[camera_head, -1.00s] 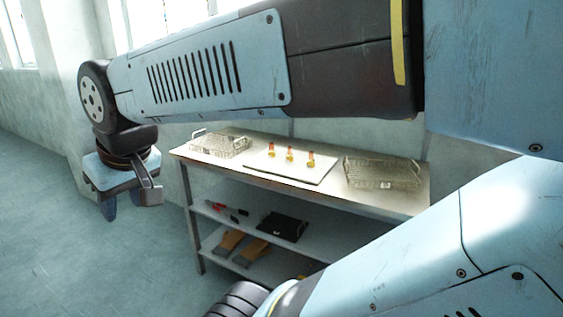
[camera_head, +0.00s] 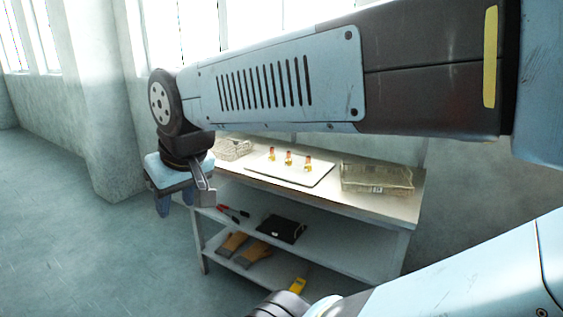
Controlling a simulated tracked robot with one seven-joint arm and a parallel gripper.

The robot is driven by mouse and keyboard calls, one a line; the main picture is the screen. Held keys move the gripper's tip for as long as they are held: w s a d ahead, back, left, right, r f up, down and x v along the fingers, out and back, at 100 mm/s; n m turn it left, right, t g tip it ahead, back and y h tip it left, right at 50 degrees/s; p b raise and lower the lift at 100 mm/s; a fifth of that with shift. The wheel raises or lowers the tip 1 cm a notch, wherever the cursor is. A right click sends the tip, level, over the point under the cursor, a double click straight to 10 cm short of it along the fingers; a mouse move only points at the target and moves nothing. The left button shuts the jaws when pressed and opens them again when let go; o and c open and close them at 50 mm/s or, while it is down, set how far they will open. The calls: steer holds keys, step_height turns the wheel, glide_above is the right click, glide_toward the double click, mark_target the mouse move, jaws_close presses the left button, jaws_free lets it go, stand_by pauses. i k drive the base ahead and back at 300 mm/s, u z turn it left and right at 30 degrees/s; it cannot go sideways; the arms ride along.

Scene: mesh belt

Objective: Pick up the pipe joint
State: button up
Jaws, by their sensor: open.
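Three small brass-yellow pieces with red parts, which look like pipe joints, stand in a row on a white board (camera_head: 262,168) on the table. They are the left piece (camera_head: 271,154), the middle piece (camera_head: 288,159) and the right piece (camera_head: 308,164). They are too small to tell apart in detail. My gripper (camera_head: 176,204) hangs in front of the table's left end, fingers pointing down, open and empty. It is well apart from the pieces. My arm crosses the upper picture and hides part of the wall.
A wire basket (camera_head: 376,180) stands right of the board, another (camera_head: 233,150) left of it, partly hidden. The table (camera_head: 400,209) has shelves below with red-handled tools (camera_head: 233,211), a black case (camera_head: 282,229), brown gloves (camera_head: 252,252) and a yellow device (camera_head: 298,286). Open floor lies left.

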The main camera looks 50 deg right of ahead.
mark_target(289, 162)
steer(key=z, duration=1.35)
steer(key=i, duration=0.8)
steer(key=z, duration=0.15)
